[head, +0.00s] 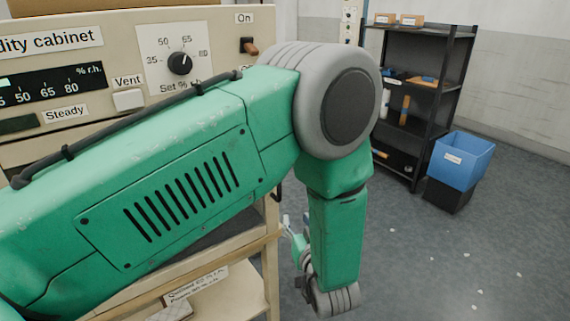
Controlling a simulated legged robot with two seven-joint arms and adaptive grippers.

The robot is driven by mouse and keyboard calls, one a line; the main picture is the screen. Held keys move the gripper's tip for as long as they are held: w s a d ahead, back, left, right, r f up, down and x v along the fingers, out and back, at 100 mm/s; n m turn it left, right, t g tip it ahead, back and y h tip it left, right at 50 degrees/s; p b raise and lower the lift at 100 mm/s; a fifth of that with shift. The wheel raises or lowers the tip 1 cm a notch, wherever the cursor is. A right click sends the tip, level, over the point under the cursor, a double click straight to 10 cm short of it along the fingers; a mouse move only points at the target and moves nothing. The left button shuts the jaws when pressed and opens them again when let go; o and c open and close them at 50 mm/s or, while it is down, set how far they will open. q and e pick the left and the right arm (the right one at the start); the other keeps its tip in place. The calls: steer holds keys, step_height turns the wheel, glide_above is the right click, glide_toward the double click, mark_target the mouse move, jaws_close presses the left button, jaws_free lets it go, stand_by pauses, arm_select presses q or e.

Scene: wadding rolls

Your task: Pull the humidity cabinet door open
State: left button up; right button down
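The humidity cabinet (120,62) fills the left of the head view. Its beige front panel carries a lit % r.h. scale, a black set dial (180,63), a Vent button (129,99) and an On switch (249,47). My green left arm crosses in front of it and hides most of the front below the panel; I cannot make out the door or its handle. My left gripper (290,229) shows only in small part, low beside the beige frame's right edge and partly behind my forearm. Whether it is open, or touches anything, cannot be seen. My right gripper is out of view.
A beige frame with a lower shelf (225,298) and a paper label stands below the panel. A black shelf rack (425,100) with small boxes stands at the back right, beside a blue bin (462,160) on a black box. Grey floor at right is open, with small white scraps.

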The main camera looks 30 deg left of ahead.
arm_select(q)
step_height(320, 180, up, 5)
steer(key=d+n+g+y, duration=0.1)
steer(key=d+n+y, duration=0.1)
steer(key=y, duration=0.1)
steer(key=n+b, duration=0.1)
steer(key=b, duration=0.2)
glide_above(280, 197)
steer(key=shift+w+a+r, duration=0.1)
steer(key=shift+w+r, duration=0.1)
steer(key=shift+w, duration=0.1)
steer(key=shift+a, duration=0.15)
jaws_close()
